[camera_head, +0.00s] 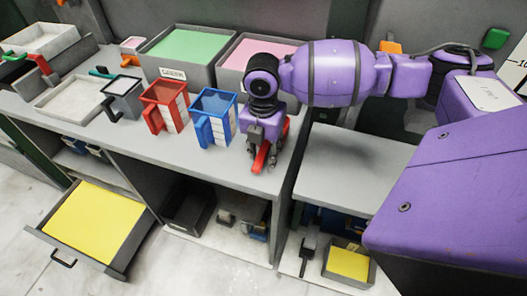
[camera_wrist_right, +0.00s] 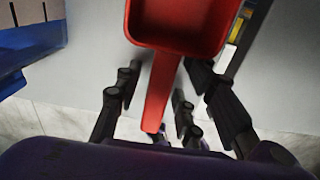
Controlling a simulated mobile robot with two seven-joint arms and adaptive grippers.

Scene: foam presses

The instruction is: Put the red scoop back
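The red scoop (camera_wrist_right: 158,95) lies on the grey bench top, its tray toward the top of the right wrist view and its handle pointing down between my fingers. In the head view, part of the red scoop (camera_head: 262,157) shows under my right gripper (camera_head: 264,160), and the wrist hides the rest. My right gripper (camera_wrist_right: 163,85) is open, its dark fingers on either side of the handle with gaps visible. My left gripper is not in view.
A blue jug (camera_head: 213,118) and a red jug (camera_head: 165,108) stand left of my right gripper. Behind are a green-filled bin (camera_head: 165,76) and a pink-filled bin (camera_head: 228,77). A lower grey surface (camera_head: 345,170) to the right is clear. A yellow-filled drawer (camera_head: 137,213) is pulled out below.

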